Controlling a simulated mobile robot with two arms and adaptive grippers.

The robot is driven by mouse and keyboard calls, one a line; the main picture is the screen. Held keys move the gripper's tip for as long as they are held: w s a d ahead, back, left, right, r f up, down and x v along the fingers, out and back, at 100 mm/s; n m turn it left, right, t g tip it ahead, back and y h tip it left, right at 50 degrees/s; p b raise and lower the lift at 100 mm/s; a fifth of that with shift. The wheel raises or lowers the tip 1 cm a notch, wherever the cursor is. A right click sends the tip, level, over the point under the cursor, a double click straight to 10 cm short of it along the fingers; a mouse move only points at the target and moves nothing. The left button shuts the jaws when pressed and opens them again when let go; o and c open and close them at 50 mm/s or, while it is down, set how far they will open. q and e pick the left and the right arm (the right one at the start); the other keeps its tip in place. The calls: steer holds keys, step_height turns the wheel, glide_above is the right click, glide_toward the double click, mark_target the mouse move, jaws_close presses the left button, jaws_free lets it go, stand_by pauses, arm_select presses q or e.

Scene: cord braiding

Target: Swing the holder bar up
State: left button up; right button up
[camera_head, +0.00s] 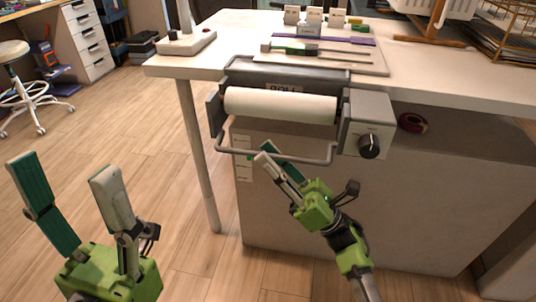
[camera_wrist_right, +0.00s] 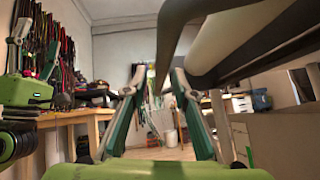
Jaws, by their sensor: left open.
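The holder bar (camera_head: 305,160) is a grey U-shaped bar hanging low in front of the white roll (camera_head: 280,105), below the worktop edge. It also shows in the right wrist view (camera_wrist_right: 171,45), dark and close. My right gripper (camera_head: 264,152) is at the bar's lower run, left of its middle in the head view. Its fingers stand apart, and in the wrist view the bar passes between or just above the fingertips, with gaps on both sides. Exact contact cannot be told. My left gripper (camera_head: 62,168) is open and empty over the floor, well away from the bar.
A grey box with a black knob (camera_head: 369,146) sits at the right of the roll. The white worktop (camera_head: 225,50) carries a board with tools and small blocks. A table leg (camera_head: 197,150) stands left of the bar.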

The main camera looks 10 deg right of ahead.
steer(key=shift+w+a+r, duration=0.2)
steer(key=shift+a+r, duration=0.1)
steer(key=shift+r, duration=0.05)
jaws_close()
